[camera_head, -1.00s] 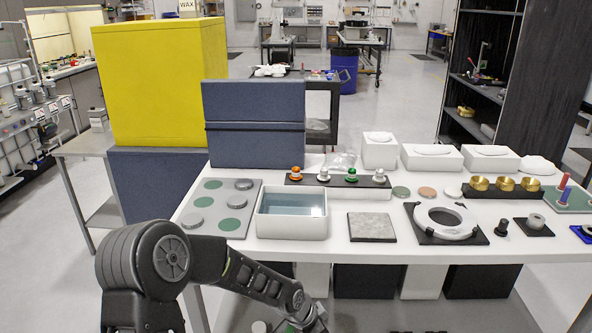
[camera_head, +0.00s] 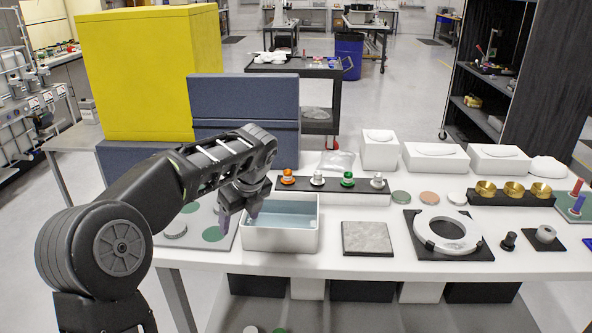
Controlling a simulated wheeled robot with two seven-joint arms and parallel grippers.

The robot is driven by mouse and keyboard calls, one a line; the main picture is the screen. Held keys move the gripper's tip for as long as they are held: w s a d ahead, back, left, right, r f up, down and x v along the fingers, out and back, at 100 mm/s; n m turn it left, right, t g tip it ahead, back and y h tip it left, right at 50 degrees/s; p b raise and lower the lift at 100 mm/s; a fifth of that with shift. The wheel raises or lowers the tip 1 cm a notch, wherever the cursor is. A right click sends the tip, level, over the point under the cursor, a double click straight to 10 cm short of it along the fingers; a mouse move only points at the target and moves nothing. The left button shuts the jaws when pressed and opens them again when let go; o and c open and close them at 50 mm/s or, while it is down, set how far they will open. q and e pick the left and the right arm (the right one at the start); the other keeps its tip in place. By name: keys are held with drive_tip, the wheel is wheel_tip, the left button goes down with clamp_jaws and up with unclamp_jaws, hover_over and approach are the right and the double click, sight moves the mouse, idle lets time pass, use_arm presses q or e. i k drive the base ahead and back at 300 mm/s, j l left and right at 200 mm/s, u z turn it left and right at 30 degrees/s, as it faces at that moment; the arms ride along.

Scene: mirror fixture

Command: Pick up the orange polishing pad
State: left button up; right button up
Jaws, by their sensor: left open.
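A small orange-topped piece (camera_head: 288,177), which looks like the orange polishing pad, stands at the left end of a black-topped rack (camera_head: 332,189). White, green and silver-topped pieces stand beside it in a row. My left gripper (camera_head: 239,227) is open and points down near the left wall of the white basin (camera_head: 282,238), to the left of and nearer than the orange piece. It is apart from that piece and seems to hold nothing. Its wrist and forearm hide part of the grey tray. My right gripper is out of view.
The white basin holds bluish liquid. A grey tray with green and grey discs (camera_head: 175,230) lies left of it. A stone tile (camera_head: 367,238) and a white ring on a black plate (camera_head: 447,231) lie to the right. A blue box (camera_head: 245,98) stands behind my arm.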

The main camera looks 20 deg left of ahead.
sight(287, 179)
drive_tip(key=i, duration=1.15)
